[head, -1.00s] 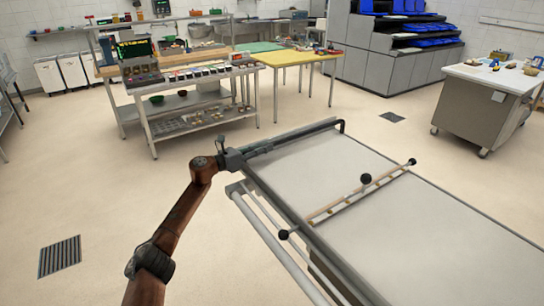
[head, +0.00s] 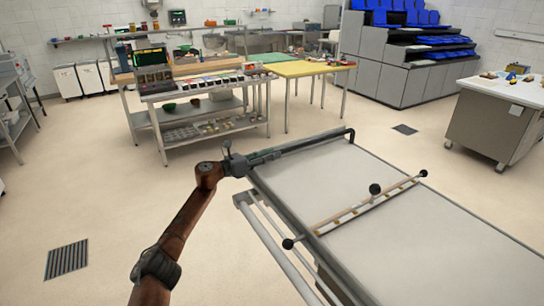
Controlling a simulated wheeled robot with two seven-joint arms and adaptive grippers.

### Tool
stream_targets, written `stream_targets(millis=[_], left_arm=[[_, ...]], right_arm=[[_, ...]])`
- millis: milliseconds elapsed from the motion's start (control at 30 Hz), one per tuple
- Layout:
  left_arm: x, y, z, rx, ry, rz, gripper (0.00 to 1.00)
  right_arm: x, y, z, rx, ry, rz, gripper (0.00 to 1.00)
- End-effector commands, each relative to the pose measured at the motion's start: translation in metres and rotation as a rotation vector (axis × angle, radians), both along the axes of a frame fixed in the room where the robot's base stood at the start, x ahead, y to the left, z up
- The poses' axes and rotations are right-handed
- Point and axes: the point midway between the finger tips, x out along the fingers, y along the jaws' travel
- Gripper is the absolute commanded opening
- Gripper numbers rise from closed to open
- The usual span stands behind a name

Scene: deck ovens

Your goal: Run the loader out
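The loader (head: 440,245) is a long bed with a pale flat top and grey side rails, running from the middle to the lower right in the head view. A wooden crossbar with black knobs (head: 352,207) lies across its top. A dark handle bar (head: 305,144) runs along its far end. My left gripper (head: 243,161) is at the left end of this bar and appears to touch it. Its fingers are small and dark against the bar, so I cannot tell whether they are closed around it. My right gripper is out of view.
A steel shelf unit (head: 205,130) with trays and a yellow-topped table (head: 310,69) stand beyond the loader. A wheeled grey cabinet (head: 490,125) is at the right. Floor drains (head: 67,259) lie flat. Open floor surrounds the loader's left side and far end.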

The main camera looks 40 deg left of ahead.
Motion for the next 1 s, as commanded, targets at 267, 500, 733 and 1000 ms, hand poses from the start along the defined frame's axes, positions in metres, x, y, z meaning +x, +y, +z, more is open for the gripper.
stream_targets(millis=[267, 500, 733, 1000], left_arm=[[0.001, -0.003, -0.001, 0.001, 0.002, -0.005, 0.34], [-0.011, 0.003, -0.003, 0.004, 0.003, -0.005, 0.34], [-0.047, 0.019, -0.003, 0.005, 0.005, -0.006, 0.34], [-0.089, 0.038, -0.003, 0.002, 0.005, -0.005, 0.34]], right_arm=[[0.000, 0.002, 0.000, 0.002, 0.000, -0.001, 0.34], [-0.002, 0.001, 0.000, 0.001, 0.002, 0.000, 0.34], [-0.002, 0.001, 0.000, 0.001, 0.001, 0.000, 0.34], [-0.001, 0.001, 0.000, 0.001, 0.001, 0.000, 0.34]])
